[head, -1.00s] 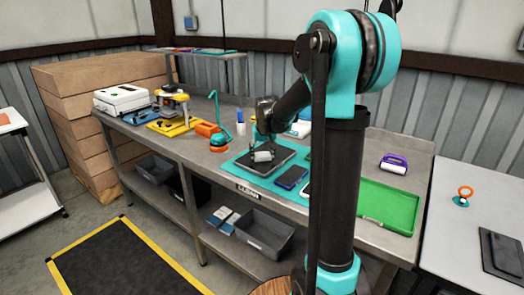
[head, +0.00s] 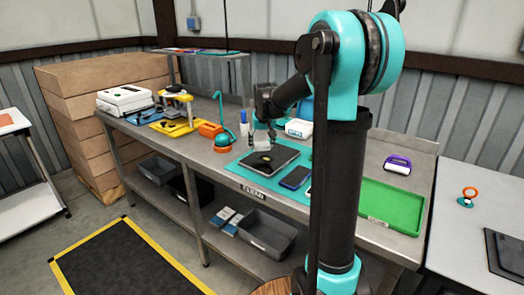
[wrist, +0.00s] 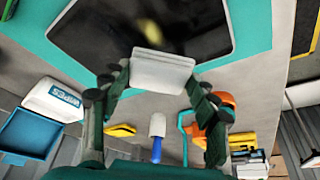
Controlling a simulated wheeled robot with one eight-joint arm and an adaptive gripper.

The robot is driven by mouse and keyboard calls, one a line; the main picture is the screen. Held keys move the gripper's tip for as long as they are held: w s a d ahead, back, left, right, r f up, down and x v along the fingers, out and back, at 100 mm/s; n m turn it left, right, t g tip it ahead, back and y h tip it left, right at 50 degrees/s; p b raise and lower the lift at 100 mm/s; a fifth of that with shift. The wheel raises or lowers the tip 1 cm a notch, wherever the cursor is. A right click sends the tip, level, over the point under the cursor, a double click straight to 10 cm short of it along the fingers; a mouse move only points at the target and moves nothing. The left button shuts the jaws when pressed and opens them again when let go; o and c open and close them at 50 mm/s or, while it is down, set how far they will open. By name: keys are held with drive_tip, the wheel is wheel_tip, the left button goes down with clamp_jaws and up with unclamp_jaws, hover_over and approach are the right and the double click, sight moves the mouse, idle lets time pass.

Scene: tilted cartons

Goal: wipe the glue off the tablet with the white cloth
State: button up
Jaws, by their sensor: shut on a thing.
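The dark tablet (head: 284,159) lies flat on a teal mat (head: 240,167) on the metal bench. A yellowish glue smear (head: 265,159) shows on its screen; in the wrist view the smear (wrist: 148,35) looks blurred and faint. My gripper (head: 263,141) is over the tablet's back edge. In the wrist view it is shut on the white cloth (wrist: 162,72), a folded, block-like pad between the fingertips. The cloth appears lifted a little off the tablet, beside the smear rather than over it. I cannot tell the exact gap.
A phone (head: 295,177) lies right of the tablet. A white wipes box (wrist: 55,100) stands behind it. An orange and teal tool (head: 222,140) is to the left. A green tray (head: 385,208) and a purple-handled tool (head: 398,164) are to the right, past my arm.

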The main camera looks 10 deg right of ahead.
sight(261, 142)
drive_tip(key=shift+r, duration=2.1)
drive_tip(key=shift+d, duration=0.1)
